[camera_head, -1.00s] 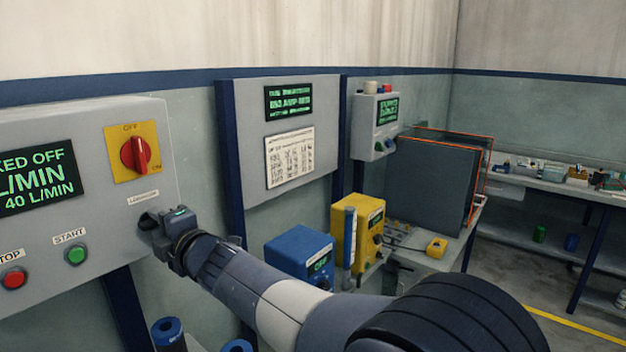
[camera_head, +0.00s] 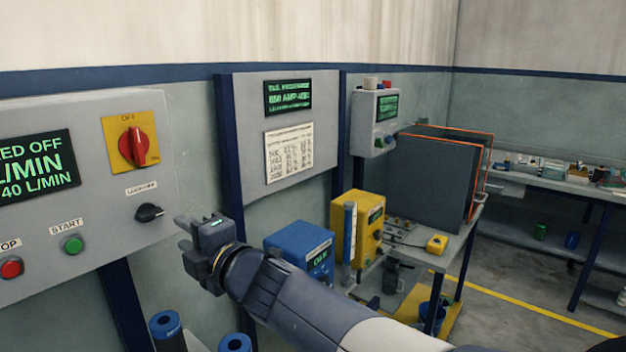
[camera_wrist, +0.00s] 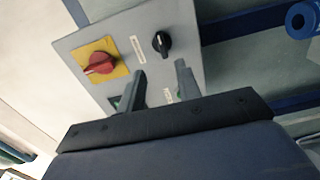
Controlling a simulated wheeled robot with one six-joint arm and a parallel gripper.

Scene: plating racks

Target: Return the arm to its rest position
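My gripper (camera_head: 183,232) is just right of the grey control panel (camera_head: 85,220), apart from it. In the wrist view my gripper's two fingers (camera_wrist: 160,84) stand apart with nothing between them. A black lockring knob (camera_head: 149,212) sits on the panel, left of my gripper, and it also shows beyond the fingers in the wrist view (camera_wrist: 161,43). A red switch on a yellow plate (camera_head: 131,148) is above it; the wrist view shows it at the left (camera_wrist: 100,63). My arm reaches in from the lower right.
A blue box (camera_head: 300,250) and a yellow box (camera_head: 357,230) stand right of my gripper. Blue-capped cylinders (camera_head: 166,325) are below it. A bench with dark panels (camera_head: 436,178) is farther right. Open floor (camera_head: 530,275) lies at the right.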

